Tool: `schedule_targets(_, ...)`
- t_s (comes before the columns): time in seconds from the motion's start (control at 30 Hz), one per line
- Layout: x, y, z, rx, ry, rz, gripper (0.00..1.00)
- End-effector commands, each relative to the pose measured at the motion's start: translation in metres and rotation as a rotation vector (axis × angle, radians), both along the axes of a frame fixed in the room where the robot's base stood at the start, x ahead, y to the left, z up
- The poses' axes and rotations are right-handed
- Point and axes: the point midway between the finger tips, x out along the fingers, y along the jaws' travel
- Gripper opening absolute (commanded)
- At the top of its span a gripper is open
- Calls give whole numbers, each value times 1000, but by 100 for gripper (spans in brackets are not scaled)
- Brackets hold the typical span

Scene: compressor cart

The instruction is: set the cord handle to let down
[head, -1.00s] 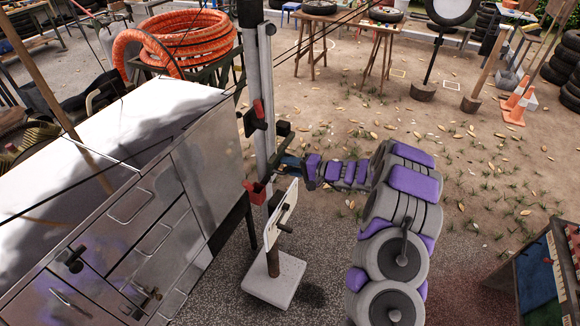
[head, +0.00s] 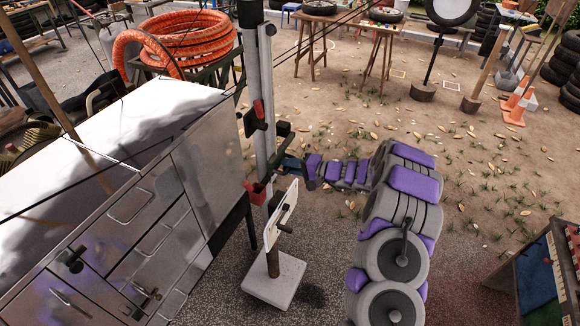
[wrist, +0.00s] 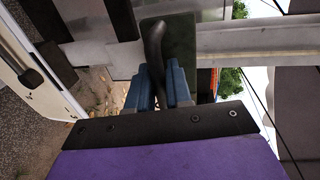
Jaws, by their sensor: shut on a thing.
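A dark curved handle (wrist: 153,45), which looks like the cord handle, sits between the blue fingers of my gripper (wrist: 157,88) in the wrist view. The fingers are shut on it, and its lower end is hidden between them. In the head view my gripper (head: 288,166) is at the pale upright post (head: 264,100), just right of a dark green bracket (head: 283,130). The handle is hard to make out there. I cannot tell its exact setting.
A red open box (head: 256,192) is on the post below my gripper. A white board (head: 281,213) with a dark handle stands just below, over a pale base (head: 274,279). A metal drawer cabinet (head: 150,215) fills the left.

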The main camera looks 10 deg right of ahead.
Motion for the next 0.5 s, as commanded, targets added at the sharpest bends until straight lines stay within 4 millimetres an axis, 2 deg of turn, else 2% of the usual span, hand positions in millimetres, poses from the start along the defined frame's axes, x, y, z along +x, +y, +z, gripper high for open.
schedule_targets(0.13, -1, 0, 12, 0, 0, 1, 0)
schedule_targets(0.23, -1, 1, 32, 1, -4, 3, 0)
schedule_targets(0.37, -1, 1, 69, 2, -9, 2, 0)
schedule_targets(0.5, -1, 1, 119, 0, -11, 1, 0)
